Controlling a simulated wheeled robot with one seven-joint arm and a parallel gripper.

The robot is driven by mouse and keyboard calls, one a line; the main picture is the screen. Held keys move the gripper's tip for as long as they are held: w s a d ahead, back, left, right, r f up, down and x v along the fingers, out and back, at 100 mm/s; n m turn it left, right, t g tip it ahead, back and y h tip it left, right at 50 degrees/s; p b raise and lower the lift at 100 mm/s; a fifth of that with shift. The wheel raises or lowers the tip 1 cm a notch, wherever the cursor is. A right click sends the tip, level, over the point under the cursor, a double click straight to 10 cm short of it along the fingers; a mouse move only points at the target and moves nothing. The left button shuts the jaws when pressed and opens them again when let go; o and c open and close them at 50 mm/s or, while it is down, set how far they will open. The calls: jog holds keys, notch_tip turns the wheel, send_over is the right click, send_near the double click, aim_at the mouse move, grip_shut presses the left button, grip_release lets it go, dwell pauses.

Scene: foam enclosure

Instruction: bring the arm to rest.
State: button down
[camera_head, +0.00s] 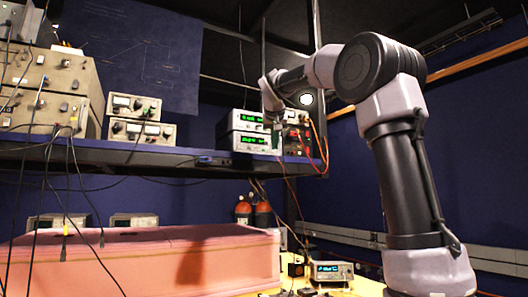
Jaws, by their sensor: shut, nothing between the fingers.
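My arm rises from the lower right, bends at a large dark joint near the top and reaches left. Its forearm narrows to a wrist at the middle of the view. My gripper (277,138) hangs down from that wrist, small and dark, in front of lit instruments on the shelf. It is shut with nothing held. Its fingertips are hard to make out against the instruments, and I cannot tell how far they are from them.
Pink foam walls (150,262) fill the lower left. A dark shelf (120,155) carries grey instruments (50,85) with hanging cables and stacked green-display units (248,131). Orange-topped bottles (263,214) and a small meter (331,271) stand lower, near the yellow surface (366,287).

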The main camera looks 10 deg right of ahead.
dwell(0.7)
jog(key=s+f+g+y, duration=0.1)
jog(key=s+f+y, duration=0.1)
jog(key=s+f, duration=1.2)
jog(key=s+a+f+m+g+y, duration=0.1)
jog(key=s+f+g+y, duration=0.1)
jog(key=s+f, duration=1.3)
jog(key=s+y, duration=0.1)
jog(key=s, duration=0.4)
jog(key=shift+f, duration=0.25)
